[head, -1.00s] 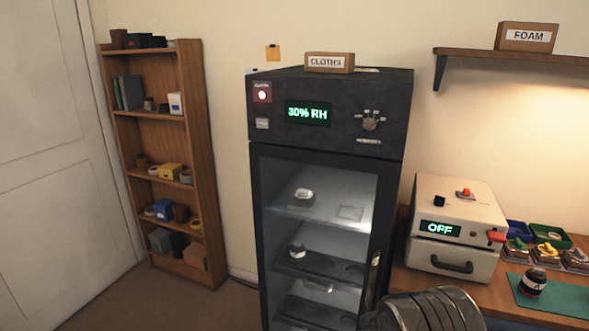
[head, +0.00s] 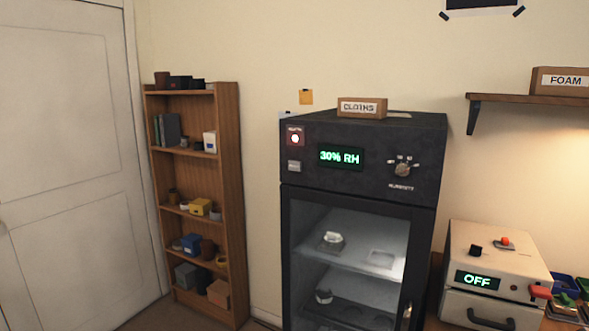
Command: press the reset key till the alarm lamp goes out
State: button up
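A dark dry cabinet (head: 365,200) with a glass door stands right of centre in the head view. My gripper is not in view.
A box marked CLOTHS (head: 362,107) sits on the cabinet. A white case reading OFF (head: 494,272) stands on the bench at right. A shelf with a FOAM box (head: 561,82) hangs above. A bookcase (head: 238,200) stands left, beside a white door (head: 60,190).

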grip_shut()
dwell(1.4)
